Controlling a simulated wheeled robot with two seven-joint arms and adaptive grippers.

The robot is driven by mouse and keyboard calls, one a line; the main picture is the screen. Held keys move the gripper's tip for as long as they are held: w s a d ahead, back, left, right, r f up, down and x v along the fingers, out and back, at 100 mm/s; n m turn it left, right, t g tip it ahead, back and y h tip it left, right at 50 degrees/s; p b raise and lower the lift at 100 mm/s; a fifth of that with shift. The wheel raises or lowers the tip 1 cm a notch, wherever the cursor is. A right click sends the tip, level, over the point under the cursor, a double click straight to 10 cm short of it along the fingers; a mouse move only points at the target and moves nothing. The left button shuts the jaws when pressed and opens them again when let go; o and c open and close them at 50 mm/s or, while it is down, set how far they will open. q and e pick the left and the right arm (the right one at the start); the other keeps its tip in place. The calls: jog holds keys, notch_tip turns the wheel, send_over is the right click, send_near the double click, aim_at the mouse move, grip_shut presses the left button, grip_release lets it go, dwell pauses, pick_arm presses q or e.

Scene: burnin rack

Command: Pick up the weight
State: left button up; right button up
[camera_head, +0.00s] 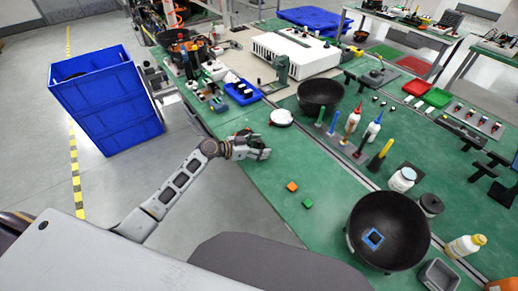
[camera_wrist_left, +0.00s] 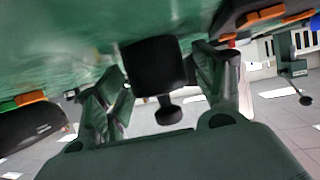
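My left gripper (camera_head: 258,150) is low over the near left edge of the green table in the head view. In the left wrist view a black weight with a thin neck and a round knob (camera_wrist_left: 155,66) is between the two spread fingers of my left gripper (camera_wrist_left: 165,95). The fingers stand on either side of the weight; I cannot tell if they touch it. In the head view the gripper mostly hides the weight. My right gripper is not in view.
An orange block (camera_head: 292,187) and a green block (camera_head: 307,203) lie nearer on the table. A large black bowl (camera_head: 388,231) stands at the front right, another bowl (camera_head: 320,94) behind. A round white item (camera_head: 281,117) lies beyond the gripper. Blue crates (camera_head: 107,98) stand left.

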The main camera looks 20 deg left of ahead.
aim_at(259, 140)
pick_arm(q)
grip_shut()
jog(key=shift+r, duration=0.1)
jog(key=shift+r, duration=0.15)
jog(key=shift+w+r, duration=0.1)
jog(key=shift+r, duration=4.75)
jog(key=shift+r, duration=0.1)
